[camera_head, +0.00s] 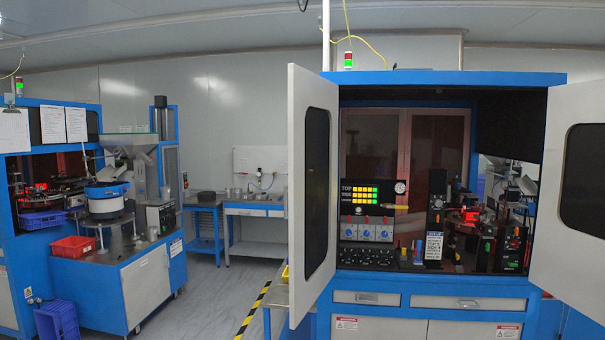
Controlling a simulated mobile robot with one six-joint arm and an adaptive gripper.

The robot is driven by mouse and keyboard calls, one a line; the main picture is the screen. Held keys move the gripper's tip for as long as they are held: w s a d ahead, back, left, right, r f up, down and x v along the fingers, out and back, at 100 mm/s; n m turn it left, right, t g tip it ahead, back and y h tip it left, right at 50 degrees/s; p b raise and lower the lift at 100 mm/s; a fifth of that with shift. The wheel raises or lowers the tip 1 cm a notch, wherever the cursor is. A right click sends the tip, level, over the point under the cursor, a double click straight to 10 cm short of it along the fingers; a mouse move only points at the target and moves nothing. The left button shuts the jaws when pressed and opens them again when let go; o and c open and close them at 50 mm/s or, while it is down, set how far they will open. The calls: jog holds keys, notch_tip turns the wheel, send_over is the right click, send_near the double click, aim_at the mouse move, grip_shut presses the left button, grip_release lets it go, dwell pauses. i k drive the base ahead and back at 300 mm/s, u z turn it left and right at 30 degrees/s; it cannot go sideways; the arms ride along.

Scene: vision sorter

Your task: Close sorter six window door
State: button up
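The sorter is a blue cabinet (450,78) on the right side of the view. Its left window door (299,190) is white with a dark pane and stands swung open toward me. Its right window door (563,185) also stands open and runs out of the picture at the right edge. No number shows on the cabinet, so I cannot tell if it is sorter six. My gripper is not in view.
Drawers (465,303) sit below the opening. Another blue machine (95,275) with a red bin (73,248) and a blue crate (57,320) stands at the left. A blue workbench (255,208) is against the back wall. The floor (205,290) between is free, with a yellow-black stripe.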

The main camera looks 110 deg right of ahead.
aim_at(313, 100)
jog(key=i, duration=0.1)
jog(key=z, duration=4.4)
jog(key=i, duration=0.1)
jog(key=u, duration=2.15)
jog(key=k, duration=0.2)
jog(key=z, duration=1.3)
jog(key=i, duration=0.15)
jog(key=z, duration=0.3)
